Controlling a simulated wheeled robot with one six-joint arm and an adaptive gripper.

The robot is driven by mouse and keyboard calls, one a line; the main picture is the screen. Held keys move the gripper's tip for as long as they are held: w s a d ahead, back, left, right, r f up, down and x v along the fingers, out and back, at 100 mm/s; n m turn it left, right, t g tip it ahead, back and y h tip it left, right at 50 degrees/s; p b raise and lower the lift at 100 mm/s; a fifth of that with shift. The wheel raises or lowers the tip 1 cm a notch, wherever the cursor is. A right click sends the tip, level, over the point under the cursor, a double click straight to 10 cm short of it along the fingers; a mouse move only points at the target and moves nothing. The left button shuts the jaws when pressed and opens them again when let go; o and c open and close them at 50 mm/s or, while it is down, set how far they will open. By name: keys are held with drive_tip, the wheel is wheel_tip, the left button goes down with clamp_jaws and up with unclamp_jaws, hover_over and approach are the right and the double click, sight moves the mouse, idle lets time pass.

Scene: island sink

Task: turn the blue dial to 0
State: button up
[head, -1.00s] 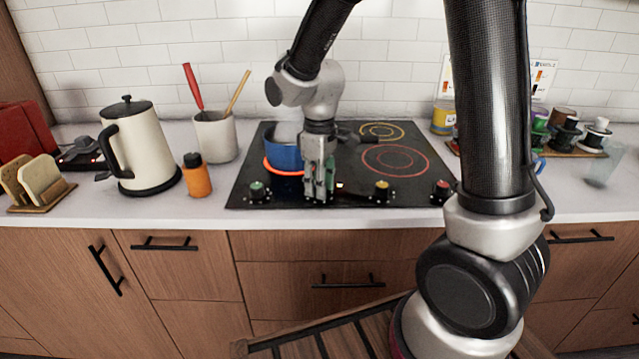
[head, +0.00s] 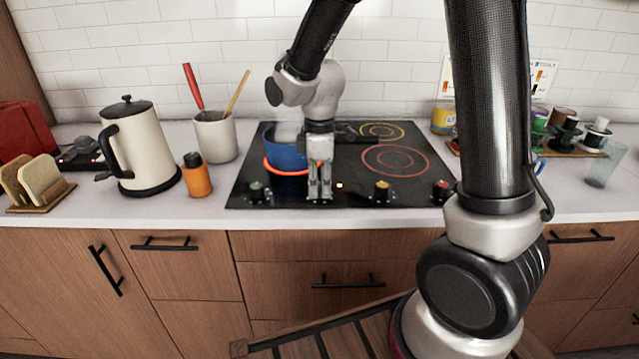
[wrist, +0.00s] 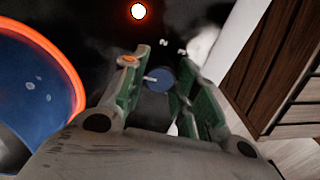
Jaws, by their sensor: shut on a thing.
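The blue dial (wrist: 160,79) shows in the wrist view between the two green-padded fingers of my gripper (wrist: 158,88). A pale pointer line on its top points to the left in that view. My gripper (head: 319,192) is shut on the dial at the front edge of the black cooktop (head: 352,196). In the head view the fingers hide the dial. Small white marks lie on the black surface near the dial in the wrist view, too blurred to read fully. A round orange-white light (wrist: 138,11) glows beside it.
A blue pot (head: 285,154) stands on a glowing orange ring just behind my gripper, and close by in the wrist view. Green (head: 257,190), yellow (head: 382,190) and red (head: 441,189) dials line the cooktop's front. An orange bottle (head: 196,178) and a kettle (head: 140,145) stand left.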

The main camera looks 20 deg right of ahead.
sight(319, 185)
drive_tip(key=o, duration=1)
wheel_tip(319, 185, up, 12)
idle(0.5)
drive_tip(key=s+d+r+m+t, duration=0.1)
drive_tip(key=s+d+m, duration=0.4)
drive_tip(key=s, duration=0.1)
drive_tip(key=s+d+r+m+t, duration=0.2)
drive_tip(key=s+d+m, duration=0.2)
drive_tip(key=s+d, duration=0.1)
drive_tip(key=s+d+r+m+t, duration=0.1)
drive_tip(key=s+d+r+m, duration=0.1)
drive_tip(key=s+d+m, duration=0.3)
drive_tip(key=shift+s+m, duration=0.3)
drive_tip(key=shift+s, duration=1.2)
